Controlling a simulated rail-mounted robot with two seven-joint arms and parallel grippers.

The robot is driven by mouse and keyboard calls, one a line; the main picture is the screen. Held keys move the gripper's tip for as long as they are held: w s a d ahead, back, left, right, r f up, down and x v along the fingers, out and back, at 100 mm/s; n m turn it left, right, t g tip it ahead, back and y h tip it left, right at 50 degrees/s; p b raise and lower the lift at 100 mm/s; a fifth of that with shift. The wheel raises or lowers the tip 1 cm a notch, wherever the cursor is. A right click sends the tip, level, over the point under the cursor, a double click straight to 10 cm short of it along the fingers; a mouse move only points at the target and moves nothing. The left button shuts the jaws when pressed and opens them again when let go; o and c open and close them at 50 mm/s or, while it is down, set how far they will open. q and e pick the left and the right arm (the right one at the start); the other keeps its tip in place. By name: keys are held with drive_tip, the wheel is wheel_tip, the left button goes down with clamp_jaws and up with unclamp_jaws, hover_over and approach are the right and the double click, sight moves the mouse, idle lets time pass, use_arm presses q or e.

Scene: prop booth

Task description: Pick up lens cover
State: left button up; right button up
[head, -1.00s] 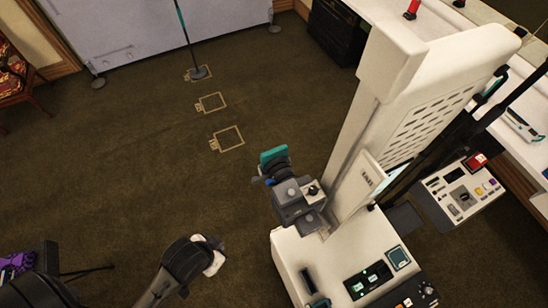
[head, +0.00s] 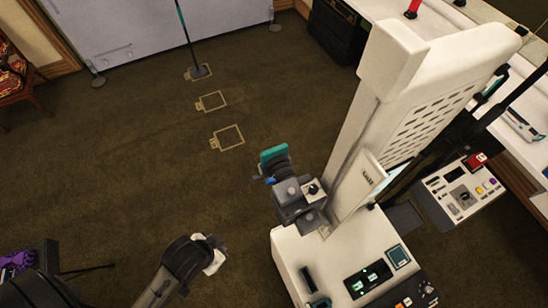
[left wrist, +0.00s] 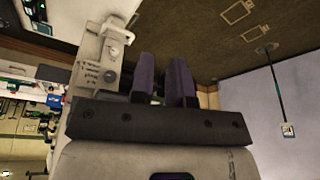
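A teal flat piece (head: 273,154) sits at the front of a dark grey camera-like unit (head: 292,195) on the white machine; I cannot tell if it is the lens cover. My left arm comes in at the bottom of the head view and ends near a pale part left of the machine; its fingers cannot be made out there. In the left wrist view my left gripper (left wrist: 163,80) shows two dark purple fingers with a narrow gap and nothing seen between them. My right gripper is not in view.
The tall white machine (head: 372,120) and its base (head: 300,258) fill the centre right. A control panel (head: 462,193) stands behind it. A red chair (head: 12,75) is at far left.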

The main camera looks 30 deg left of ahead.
use_arm(q)
drive_tip(key=o, duration=1.5)
drive_tip(key=shift+o, duration=0.2)
